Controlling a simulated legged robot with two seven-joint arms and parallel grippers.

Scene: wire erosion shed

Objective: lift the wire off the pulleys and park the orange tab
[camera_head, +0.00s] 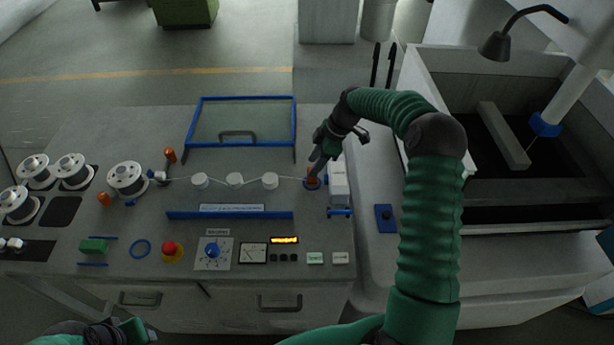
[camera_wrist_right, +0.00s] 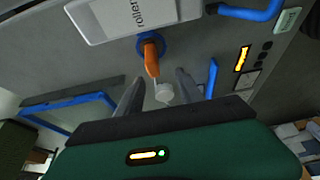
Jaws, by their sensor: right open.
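The orange tab (camera_head: 311,180) stands in a blue ring beside a white block at the right end of the wire line. My right gripper (camera_head: 315,168) is at the orange tab. Whether the fingers touch the tab is unclear. My left gripper (camera_head: 130,331) is at the bottom left, far from the wire; its jaws are unclear.
The white block (camera_head: 338,184) labelled "roller" stands right of the tab. A blue-framed clear cover (camera_head: 241,121) lies behind the pulleys, and a blue rail (camera_head: 230,214) in front. A tank (camera_head: 430,80) is at right.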

